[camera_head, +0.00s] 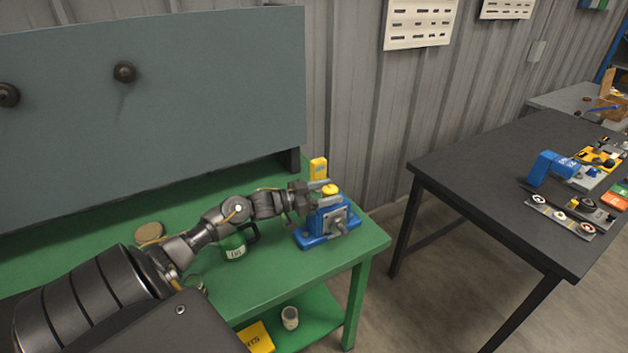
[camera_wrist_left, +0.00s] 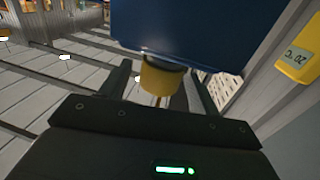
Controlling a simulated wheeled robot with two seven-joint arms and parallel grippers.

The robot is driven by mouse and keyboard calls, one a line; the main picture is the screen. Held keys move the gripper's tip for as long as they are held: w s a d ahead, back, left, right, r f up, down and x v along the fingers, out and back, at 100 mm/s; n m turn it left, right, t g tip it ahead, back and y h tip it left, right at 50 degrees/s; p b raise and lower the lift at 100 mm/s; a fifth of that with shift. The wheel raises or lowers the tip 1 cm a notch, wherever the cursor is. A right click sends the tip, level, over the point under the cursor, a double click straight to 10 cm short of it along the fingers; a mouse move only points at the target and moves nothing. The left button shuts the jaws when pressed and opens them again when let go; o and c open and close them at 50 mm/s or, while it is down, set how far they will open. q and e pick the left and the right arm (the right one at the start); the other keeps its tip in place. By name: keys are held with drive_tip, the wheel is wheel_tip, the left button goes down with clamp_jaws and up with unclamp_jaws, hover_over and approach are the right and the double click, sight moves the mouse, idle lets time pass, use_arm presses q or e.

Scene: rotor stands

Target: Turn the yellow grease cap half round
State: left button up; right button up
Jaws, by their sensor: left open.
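The yellow grease cap (camera_head: 330,190) sits on top of a blue rotor stand (camera_head: 312,239) at the right end of the green bench. My left gripper (camera_head: 322,191) reaches it from the left, level with the cap. In the left wrist view the yellow cap (camera_wrist_left: 161,79) shows between the two open fingers of the left gripper (camera_wrist_left: 158,76), with a visible gap on each side. The blue stand (camera_wrist_left: 195,30) fills the top of that view. My right gripper is not in view.
A yellow gauge (camera_head: 318,168) stands just behind the stand; it also shows in the left wrist view (camera_wrist_left: 299,62). A green mug (camera_head: 234,246) stands under my left forearm. A round tan item (camera_head: 149,233) lies farther left. A black table (camera_head: 480,165) with parts stands at right.

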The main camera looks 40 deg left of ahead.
use_arm(q)
drive_tip(key=b+v, duration=0.2)
drive_tip(key=v, duration=0.7)
drive_tip(key=shift+s, duration=0.4)
drive_tip(key=shift+a, duration=0.15)
